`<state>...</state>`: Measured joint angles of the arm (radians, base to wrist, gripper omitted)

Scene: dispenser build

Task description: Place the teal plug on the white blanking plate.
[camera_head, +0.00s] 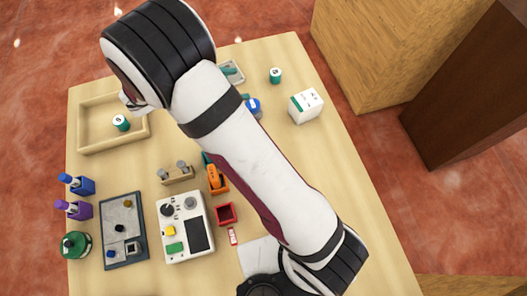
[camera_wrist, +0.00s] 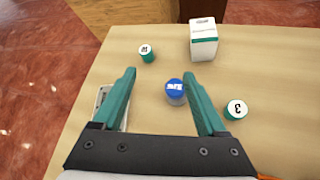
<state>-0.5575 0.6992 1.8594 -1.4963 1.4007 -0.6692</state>
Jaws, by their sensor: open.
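My gripper (camera_wrist: 160,82) is open, its teal fingers either side of a blue-topped canister (camera_wrist: 175,91); contact is not visible. My arm hides most of it in the head view. The pale holder shows partly behind the left finger in the wrist view (camera_wrist: 103,94). I cannot make out the white blanking plate for sure; a white flat sheet (camera_head: 256,256) lies near my base.
A white box (camera_wrist: 203,39) stands ahead. A wooden tray (camera_head: 84,128) holds another canister (camera_head: 121,123). A control box (camera_head: 185,228) and red bin (camera_head: 226,214) stand nearer.

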